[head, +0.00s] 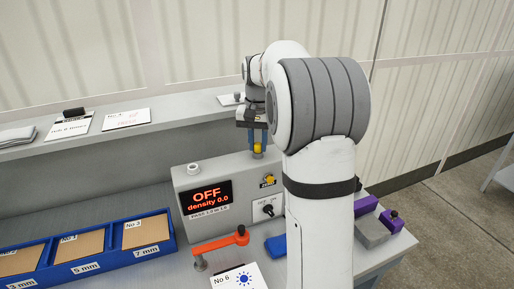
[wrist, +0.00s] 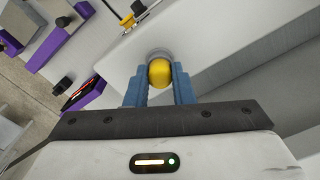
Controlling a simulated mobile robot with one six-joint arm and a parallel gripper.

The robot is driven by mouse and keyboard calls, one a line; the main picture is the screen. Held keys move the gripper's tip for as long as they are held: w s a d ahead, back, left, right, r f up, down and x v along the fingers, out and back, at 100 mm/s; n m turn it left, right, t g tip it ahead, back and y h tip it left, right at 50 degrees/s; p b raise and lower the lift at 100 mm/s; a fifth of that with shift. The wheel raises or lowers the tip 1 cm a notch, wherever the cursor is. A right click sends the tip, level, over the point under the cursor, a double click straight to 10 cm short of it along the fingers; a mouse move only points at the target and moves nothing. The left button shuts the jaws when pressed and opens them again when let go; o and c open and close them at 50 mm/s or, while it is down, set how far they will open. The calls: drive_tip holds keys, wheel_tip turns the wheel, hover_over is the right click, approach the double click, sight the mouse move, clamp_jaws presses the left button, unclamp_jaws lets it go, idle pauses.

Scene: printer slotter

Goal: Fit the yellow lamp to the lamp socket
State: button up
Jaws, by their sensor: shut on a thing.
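A yellow lamp (head: 258,148) with a rounded top is between the blue fingers of my gripper (head: 257,138), above the right part of the grey control box. In the wrist view the lamp (wrist: 160,73) shows between the two blue fingertips (wrist: 160,86), which are shut on it. A grey round collar (wrist: 158,53) shows right behind the lamp, over the box top. I cannot tell whether the collar is a socket, or whether the lamp is seated in it. A pale round fitting (head: 193,168) stands empty-looking on the box top at the left.
The box front has a display (head: 207,197) reading OFF, density 0.0, a yellow button (head: 268,181) and a black knob (head: 267,209). An orange lever (head: 221,243) stands in front. Blue trays (head: 88,267) lie at left, purple holders (head: 366,204) at right. A shelf (head: 160,135) runs behind.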

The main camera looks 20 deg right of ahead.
clamp_jaws()
drive_tip(key=shift+r+p, duration=2.15)
drive_tip(key=shift+r, duration=0.4)
drive_tip(key=shift+o, duration=1.2)
unclamp_jaws()
clamp_jaws()
drive_tip(key=shift+a, duration=0.15)
